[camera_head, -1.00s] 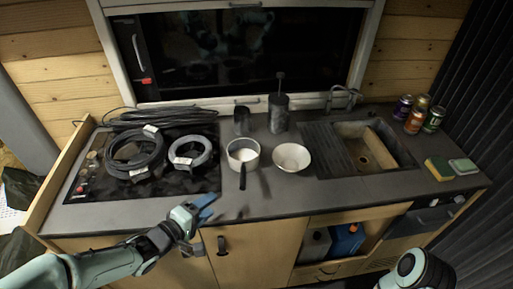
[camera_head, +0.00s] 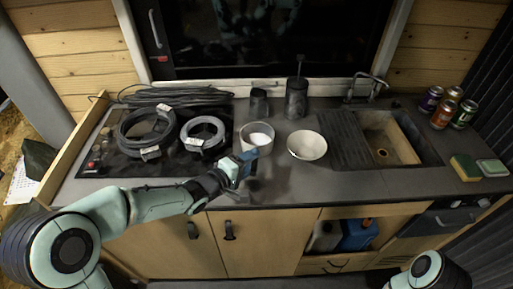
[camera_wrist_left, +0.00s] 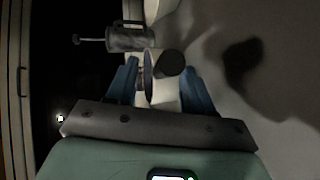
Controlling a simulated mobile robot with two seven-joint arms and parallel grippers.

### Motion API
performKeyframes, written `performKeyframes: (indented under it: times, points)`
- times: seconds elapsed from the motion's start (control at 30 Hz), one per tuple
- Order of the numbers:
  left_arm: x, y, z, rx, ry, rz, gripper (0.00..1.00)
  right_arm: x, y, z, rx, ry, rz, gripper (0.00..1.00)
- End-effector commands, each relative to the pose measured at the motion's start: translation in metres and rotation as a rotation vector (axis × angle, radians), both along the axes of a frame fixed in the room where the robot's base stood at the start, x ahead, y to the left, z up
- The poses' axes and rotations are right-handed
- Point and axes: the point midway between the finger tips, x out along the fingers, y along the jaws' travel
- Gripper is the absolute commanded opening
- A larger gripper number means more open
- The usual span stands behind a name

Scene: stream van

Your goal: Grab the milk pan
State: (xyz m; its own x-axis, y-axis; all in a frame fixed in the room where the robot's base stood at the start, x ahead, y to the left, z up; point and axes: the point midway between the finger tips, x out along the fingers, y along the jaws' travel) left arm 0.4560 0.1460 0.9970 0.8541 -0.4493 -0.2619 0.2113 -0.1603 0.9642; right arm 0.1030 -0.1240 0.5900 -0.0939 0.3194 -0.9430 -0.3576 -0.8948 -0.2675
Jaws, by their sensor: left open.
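The milk pan (camera_head: 257,134) is a small white pan standing on the grey counter between the black cooktop and a white bowl (camera_head: 307,145). My left gripper (camera_head: 249,163) is open at the front of the pan, over its handle side, and hides the handle in the head view. In the left wrist view, a dark rounded handle end (camera_wrist_left: 171,62) shows between the two blue fingers (camera_wrist_left: 162,88), with a gap on both sides. Part of the pan's pale body shows there too, mostly hidden. Of my right arm only a link shows at the lower right.
Coiled cables (camera_head: 147,134) lie on the cooktop at left. A dark cup (camera_head: 259,102) and a dark canister (camera_head: 296,98) stand behind the pan. The sink (camera_head: 388,138), several cans (camera_head: 441,113) and a sponge (camera_head: 465,167) are at right.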

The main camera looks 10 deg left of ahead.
Motion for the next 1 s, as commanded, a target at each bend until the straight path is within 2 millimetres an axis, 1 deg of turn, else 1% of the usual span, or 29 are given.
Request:
performKeyframes:
  times: [0.03, 0.17, 0.43, 0.47, 0.5, 0.57, 0.6, 1.0]
  points:
    - [0.007, -0.004, -0.005, -0.002, 0.001, -0.001, 0.52, -0.001, 0.000, -0.002, 0.000, 0.001, 0.000, 0.43]
    - [0.019, -0.010, -0.007, -0.001, -0.001, -0.001, 0.52, -0.001, 0.000, -0.002, 0.000, 0.001, 0.000, 0.43]
    - [0.022, -0.011, -0.008, 0.000, 0.000, 0.001, 0.52, -0.001, 0.000, -0.002, 0.000, 0.001, 0.000, 0.43]
    - [0.022, -0.011, -0.008, 0.000, 0.000, 0.001, 0.45, -0.001, 0.000, -0.002, 0.000, 0.001, 0.000, 0.43]
    - [0.022, -0.011, -0.008, 0.000, 0.000, 0.001, 0.32, -0.001, 0.000, -0.002, 0.000, 0.001, 0.000, 0.43]
    - [0.022, -0.011, -0.008, 0.000, 0.000, 0.001, 0.13, -0.001, 0.000, -0.002, 0.000, 0.001, 0.000, 0.43]
    - [0.022, -0.011, -0.008, 0.000, 0.000, 0.001, 0.00, -0.001, 0.000, -0.002, 0.000, 0.001, 0.000, 0.43]
    - [0.022, -0.011, -0.005, 0.000, -0.005, 0.000, 0.00, -0.001, 0.000, -0.002, 0.000, 0.001, 0.000, 0.43]
